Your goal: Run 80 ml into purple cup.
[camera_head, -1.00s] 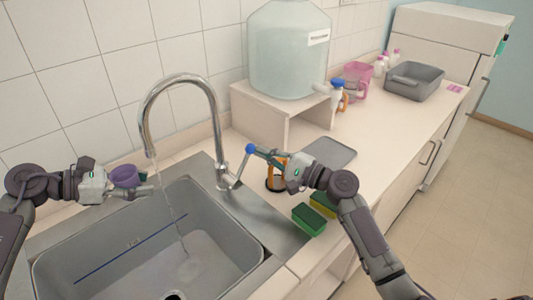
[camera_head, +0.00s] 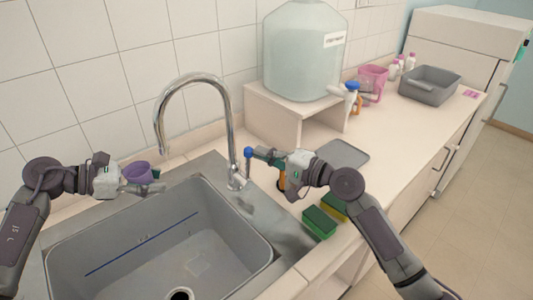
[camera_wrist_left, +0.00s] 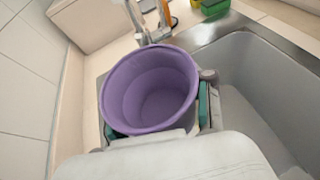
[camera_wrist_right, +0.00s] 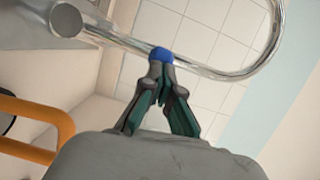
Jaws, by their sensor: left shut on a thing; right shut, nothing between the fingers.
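The purple cup (camera_head: 138,172) is upright in my left gripper (camera_head: 134,186), which is shut on it left of the tap, over the sink's back-left edge. The left wrist view looks into the cup (camera_wrist_left: 150,90); its inside shows purple, and I cannot make out any water. The chrome tap (camera_head: 186,84) arches over the sink (camera_head: 160,245), with no stream showing at its spout. My right gripper (camera_head: 260,154) is shut and empty, its tips at the tap's blue knob (camera_head: 248,152). In the right wrist view the knob (camera_wrist_right: 160,54) is right at the fingertips.
Green and yellow sponges (camera_head: 320,222) lie right of the sink. An orange-handled item (camera_head: 281,181) is partly hidden behind my right gripper. A big water tank (camera_head: 303,50) stands on a shelf behind. A pink jug (camera_head: 372,80) and grey bin (camera_head: 430,85) are farther back.

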